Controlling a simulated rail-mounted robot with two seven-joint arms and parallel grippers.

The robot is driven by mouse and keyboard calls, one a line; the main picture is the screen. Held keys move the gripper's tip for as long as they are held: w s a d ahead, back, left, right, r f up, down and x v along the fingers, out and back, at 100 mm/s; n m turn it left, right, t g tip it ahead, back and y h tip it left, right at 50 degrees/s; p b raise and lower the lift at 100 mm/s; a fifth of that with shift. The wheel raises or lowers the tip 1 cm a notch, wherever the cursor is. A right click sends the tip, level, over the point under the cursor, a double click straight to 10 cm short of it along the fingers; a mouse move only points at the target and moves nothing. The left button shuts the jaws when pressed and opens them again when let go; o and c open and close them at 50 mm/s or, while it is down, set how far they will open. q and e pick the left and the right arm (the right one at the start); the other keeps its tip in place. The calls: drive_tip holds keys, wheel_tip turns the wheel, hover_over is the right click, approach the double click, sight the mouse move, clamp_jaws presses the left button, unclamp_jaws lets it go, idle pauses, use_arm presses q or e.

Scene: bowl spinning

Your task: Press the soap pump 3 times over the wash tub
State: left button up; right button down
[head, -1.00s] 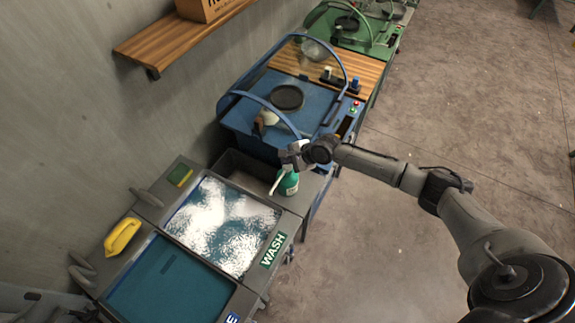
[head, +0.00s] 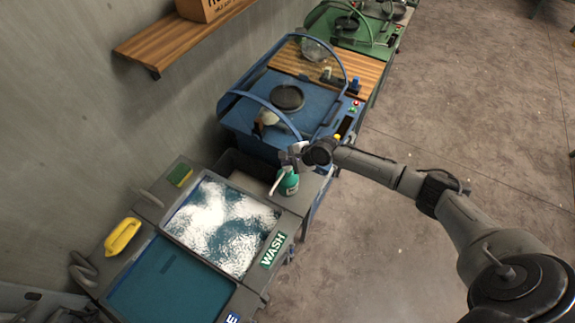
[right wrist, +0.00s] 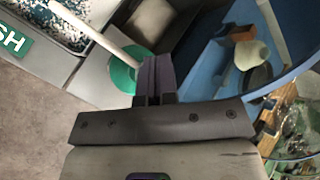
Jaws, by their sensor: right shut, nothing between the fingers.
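The green soap pump bottle (head: 289,184) stands at the far right corner of the wash station, its white spout (head: 276,183) pointing toward the wash tub. The wash tub (head: 274,250), with a WASH label, holds foamy water. My right gripper (head: 294,157) is shut and empty at the top of the pump. In the right wrist view its closed fingers (right wrist: 154,75) cover part of the green bottle (right wrist: 124,78), with the white spout (right wrist: 85,24) running to the upper left. Whether the fingers touch the pump head is hard to tell. My left gripper is out of view.
A second tub (head: 170,285) with still blue-green water lies in front of the wash tub. A yellow object (head: 122,236) and a green-yellow sponge (head: 180,174) lie along the wall-side ledge. A blue machine (head: 250,120) stands beyond the pump. Open floor lies to the right.

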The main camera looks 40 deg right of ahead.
drive_tip(key=shift+f, duration=0.25)
drive_tip(key=shift+f+b, duration=0.3)
drive_tip(key=shift+f, duration=0.05)
idle(0.4)
drive_tip(key=shift+f, duration=0.3)
idle(0.4)
drive_tip(key=shift+r, duration=0.1)
drive_tip(key=shift+s+r+p, duration=0.1)
drive_tip(key=shift+r+p, duration=1.05)
drive_tip(key=shift+p, duration=0.2)
drive_tip(key=shift+r, duration=0.1)
